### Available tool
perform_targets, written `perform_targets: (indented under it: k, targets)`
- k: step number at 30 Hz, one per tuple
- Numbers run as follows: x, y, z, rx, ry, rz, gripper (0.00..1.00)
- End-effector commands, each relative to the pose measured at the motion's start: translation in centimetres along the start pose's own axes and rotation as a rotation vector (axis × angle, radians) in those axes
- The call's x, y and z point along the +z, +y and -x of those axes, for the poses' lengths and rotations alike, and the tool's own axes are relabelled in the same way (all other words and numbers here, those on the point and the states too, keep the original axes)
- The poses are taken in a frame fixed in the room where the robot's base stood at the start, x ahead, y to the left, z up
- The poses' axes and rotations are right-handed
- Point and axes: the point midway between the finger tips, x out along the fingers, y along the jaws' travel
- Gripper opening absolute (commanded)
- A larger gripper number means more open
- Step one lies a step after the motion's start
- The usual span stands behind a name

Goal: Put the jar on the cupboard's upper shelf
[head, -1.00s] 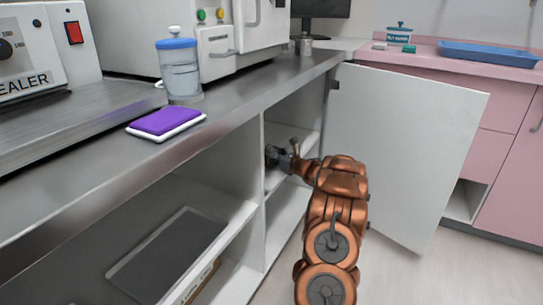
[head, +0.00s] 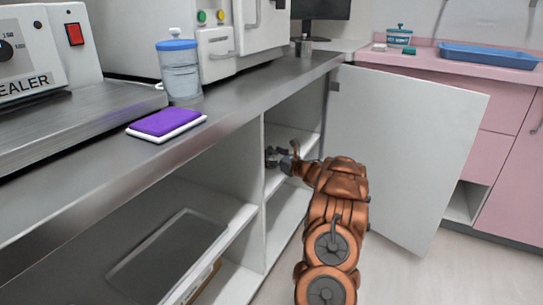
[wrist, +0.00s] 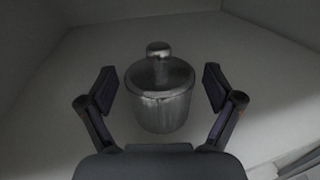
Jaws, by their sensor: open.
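A grey metal jar (wrist: 160,98) with a round knob on its lid stands upright on a pale shelf surface (wrist: 62,125) in the wrist view. My gripper (wrist: 160,85) is open, with one finger on each side of the jar and a visible gap at both sides. In the head view my gripper (head: 279,155) is inside the open cupboard, at the upper shelf (head: 300,143) of its right-hand compartment. I cannot make out the jar there in the head view.
The cupboard door (head: 405,145) stands open to the right of my arm. The steel counter (head: 235,100) lies above the compartment, with a blue-lidded container (head: 181,75) and a purple pad (head: 166,121) on it. A divider (head: 262,195) borders the compartment on the left.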

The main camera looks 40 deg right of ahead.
Motion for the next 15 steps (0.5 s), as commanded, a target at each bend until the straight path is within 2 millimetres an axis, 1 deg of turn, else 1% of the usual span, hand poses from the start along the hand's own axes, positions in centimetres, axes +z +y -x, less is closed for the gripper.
perform_targets:
  k: [1, 5, 15]
  targets:
    - [0.4, 0.0, 0.0, 0.0, 0.0, 0.0, 0.91]
    - [0.4, -0.1, 2.1, -0.001, 0.0, -0.002, 0.91]
    - [0.5, -0.1, 8.6, -0.002, -0.001, 0.0, 0.91]
